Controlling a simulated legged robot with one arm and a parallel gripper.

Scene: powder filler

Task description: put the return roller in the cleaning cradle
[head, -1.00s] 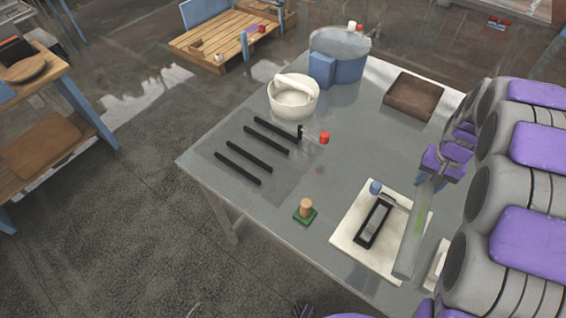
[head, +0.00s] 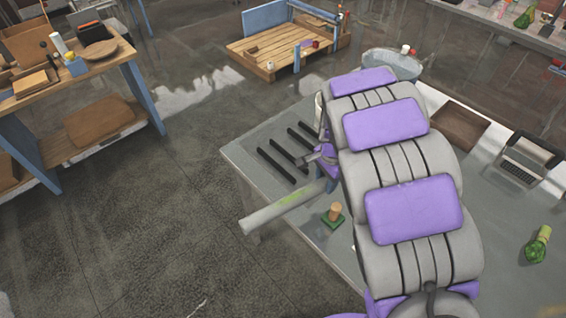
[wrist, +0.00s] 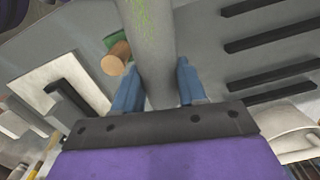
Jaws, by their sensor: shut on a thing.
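The return roller, a long grey cylinder with a green smear (head: 277,210), is in my gripper (head: 326,183). It reaches out past the table's near-left edge, over the floor. In the wrist view the roller (wrist: 150,35) runs between the two blue fingers of my gripper (wrist: 157,80), which are shut on it. Several parallel black bars (head: 275,166) lie on the table behind the roller, and they also show in the wrist view (wrist: 265,38). I cannot tell for certain that these bars are the cleaning cradle. My arm hides the table's middle.
A green block with a wooden knob (head: 333,215) stands close to the roller. A brown tray (head: 459,125) and a blue tub (head: 392,64) are farther back.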

